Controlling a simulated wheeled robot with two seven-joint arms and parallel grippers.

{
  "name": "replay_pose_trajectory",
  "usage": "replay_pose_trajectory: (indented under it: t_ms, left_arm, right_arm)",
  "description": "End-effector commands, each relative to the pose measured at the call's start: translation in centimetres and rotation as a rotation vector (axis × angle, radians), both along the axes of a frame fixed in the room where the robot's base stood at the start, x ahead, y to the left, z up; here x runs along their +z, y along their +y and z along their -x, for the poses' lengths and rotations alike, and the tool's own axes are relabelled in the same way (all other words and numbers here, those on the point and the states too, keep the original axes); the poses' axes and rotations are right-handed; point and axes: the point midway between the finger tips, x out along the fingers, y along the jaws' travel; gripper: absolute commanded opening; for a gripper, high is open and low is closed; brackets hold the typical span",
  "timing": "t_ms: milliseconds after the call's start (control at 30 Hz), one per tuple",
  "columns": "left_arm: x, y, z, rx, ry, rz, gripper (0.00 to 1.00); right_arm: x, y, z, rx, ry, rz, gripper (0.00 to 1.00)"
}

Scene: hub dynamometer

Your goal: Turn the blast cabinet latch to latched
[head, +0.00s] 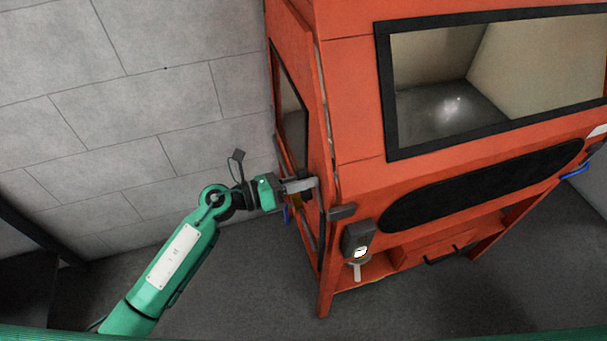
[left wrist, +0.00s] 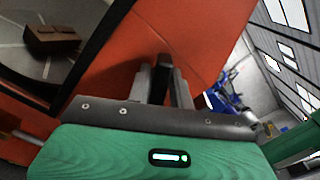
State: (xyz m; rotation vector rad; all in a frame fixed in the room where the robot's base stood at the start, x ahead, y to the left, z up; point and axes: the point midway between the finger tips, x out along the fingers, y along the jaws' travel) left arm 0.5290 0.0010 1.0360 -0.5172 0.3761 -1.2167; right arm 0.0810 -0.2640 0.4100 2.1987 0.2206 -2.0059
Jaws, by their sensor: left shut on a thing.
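The orange blast cabinet (head: 355,110) stands on the right in the head view, with a dark-framed window on its front and a side door (head: 298,130) on its left. My left gripper (head: 312,184) is at the side door near the cabinet's front left edge. In the left wrist view its fingers (left wrist: 165,88) are closed around a dark upright piece, which looks like the latch handle (left wrist: 160,78). The fingers hide most of this piece, so its exact turn cannot be told. My right gripper is not in view.
A dark grey box with a lit face (head: 358,240) sticks out from the cabinet's front corner. A long black oval panel (head: 480,188) lies below the front window. A grey block wall (head: 150,90) stands behind my arm. The floor left of the cabinet looks clear.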

Motion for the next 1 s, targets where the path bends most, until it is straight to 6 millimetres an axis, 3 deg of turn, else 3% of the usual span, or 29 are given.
replay_pose_trajectory:
  t_ms: [500,1000]
  left_arm:
    - [0.1,0.1,-0.3,0.002,0.467,0.149,0.00]
    - [-0.4,0.2,-0.4,0.002,0.830,0.268,0.00]
  right_arm:
    - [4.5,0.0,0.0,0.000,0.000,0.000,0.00]
    - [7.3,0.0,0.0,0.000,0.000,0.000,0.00]
